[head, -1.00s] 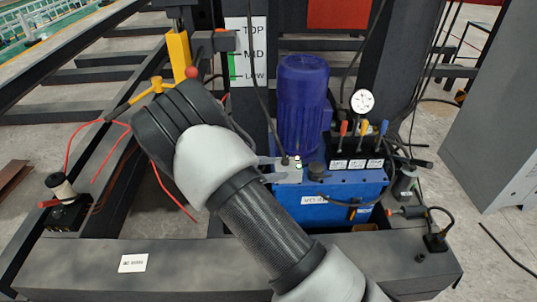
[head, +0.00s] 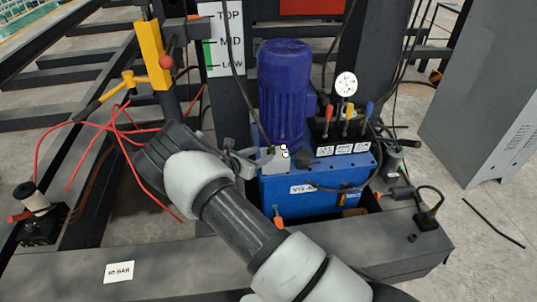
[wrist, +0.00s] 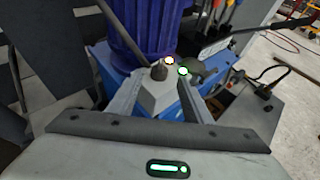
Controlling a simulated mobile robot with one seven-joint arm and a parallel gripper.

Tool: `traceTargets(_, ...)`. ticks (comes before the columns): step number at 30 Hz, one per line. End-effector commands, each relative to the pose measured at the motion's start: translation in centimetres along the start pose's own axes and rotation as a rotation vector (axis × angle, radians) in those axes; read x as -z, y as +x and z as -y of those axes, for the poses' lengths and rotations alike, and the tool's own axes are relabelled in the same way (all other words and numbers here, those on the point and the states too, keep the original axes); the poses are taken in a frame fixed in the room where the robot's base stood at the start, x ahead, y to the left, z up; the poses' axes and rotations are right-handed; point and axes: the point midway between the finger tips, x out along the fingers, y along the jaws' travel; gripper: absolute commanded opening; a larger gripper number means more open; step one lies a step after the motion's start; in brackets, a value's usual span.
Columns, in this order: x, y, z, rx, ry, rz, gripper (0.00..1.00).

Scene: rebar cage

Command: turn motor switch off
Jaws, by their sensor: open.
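The motor switch (head: 270,156) is a small grey box with a dark knob, on the blue power unit beside the motor's foot. In the wrist view the switch (wrist: 158,97) is near the centre, its dark knob (wrist: 159,72) on top. A white lamp (wrist: 169,60) and a lit green lamp (wrist: 183,71) sit just behind the knob. My gripper (wrist: 161,80) is open, with one finger on each side of the switch box. In the head view my gripper (head: 252,157) comes in from the left. Whether the fingers touch the switch is unclear.
The blue motor (head: 286,95) rises right behind the switch. Coloured levers (head: 348,112) and a pressure gauge (head: 346,84) stand to the right. A black cable runs down near the switch. Loose red cables (head: 95,150) and a yellow fitting (head: 152,55) are left of my arm.

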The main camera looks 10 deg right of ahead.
Motion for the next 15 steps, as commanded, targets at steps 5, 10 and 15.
traceTargets(5,0.1,3.6,0.1,0.001,0.001,0.001,0.45)
traceTargets(10,0.0,5.4,0.0,0.0,0.0,0.001,0.45)
traceTargets(15,-0.1,6.0,0.0,0.0,0.0,0.001,0.45)
